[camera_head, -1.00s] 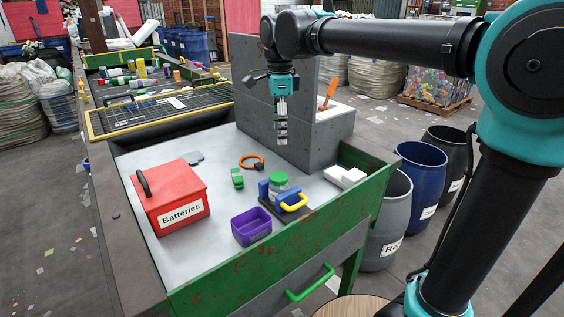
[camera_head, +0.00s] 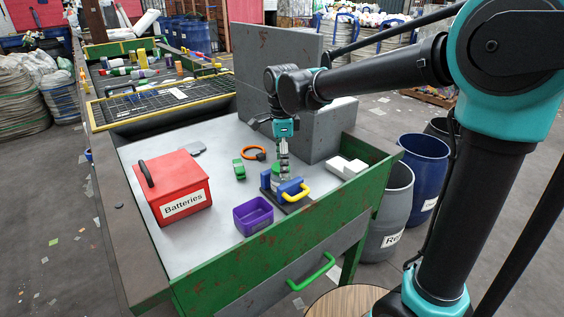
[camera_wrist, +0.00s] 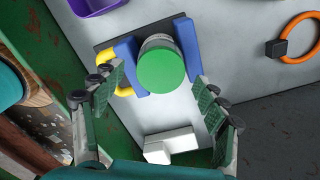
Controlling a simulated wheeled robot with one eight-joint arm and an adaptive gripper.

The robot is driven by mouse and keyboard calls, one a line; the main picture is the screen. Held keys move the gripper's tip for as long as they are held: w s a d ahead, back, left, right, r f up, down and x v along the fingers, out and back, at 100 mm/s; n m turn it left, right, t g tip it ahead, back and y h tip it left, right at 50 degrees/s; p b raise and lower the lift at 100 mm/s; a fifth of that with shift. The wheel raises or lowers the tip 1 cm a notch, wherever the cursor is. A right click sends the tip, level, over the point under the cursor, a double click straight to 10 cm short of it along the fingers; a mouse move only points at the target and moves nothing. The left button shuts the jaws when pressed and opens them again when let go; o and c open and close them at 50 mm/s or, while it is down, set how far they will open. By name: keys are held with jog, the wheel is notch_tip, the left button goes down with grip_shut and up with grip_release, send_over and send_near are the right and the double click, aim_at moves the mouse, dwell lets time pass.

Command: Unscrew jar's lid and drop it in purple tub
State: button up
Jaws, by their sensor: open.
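The jar with a green lid (camera_wrist: 161,70) stands between the blue jaws of a clamp (camera_wrist: 187,45) with a yellow handle. In the head view the jar's green lid (camera_head: 277,168) is partly hidden by my gripper (camera_head: 284,165), which hangs pointing down just above it. In the wrist view my gripper (camera_wrist: 168,108) is open, its two fingers spread wide, with the lid ahead between them and slightly beyond the tips. The fingers hold nothing. The purple tub (camera_head: 253,216) sits left of the clamp, on the tabletop; its edge also shows in the wrist view (camera_wrist: 92,6).
A red Batteries box (camera_head: 174,188) stands at left. A green object (camera_head: 239,169) and an orange ring (camera_head: 254,150) lie behind the tub. White blocks (camera_head: 348,167) lie right of the clamp. A grey wall (camera_head: 290,80) rises behind; a green rim (camera_head: 280,240) borders the table.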

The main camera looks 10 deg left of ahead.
jog(key=shift+c, duration=0.4)
jog(key=c, duration=1.1)
jog(key=shift+c, duration=0.2)
jog(key=n, duration=0.4)
jog(key=shift+f, duration=0.1)
jog(key=shift+n, duration=0.9)
jog(key=n, duration=0.2)
jog(key=shift+n, duration=0.3)
jog(key=n, duration=0.3)
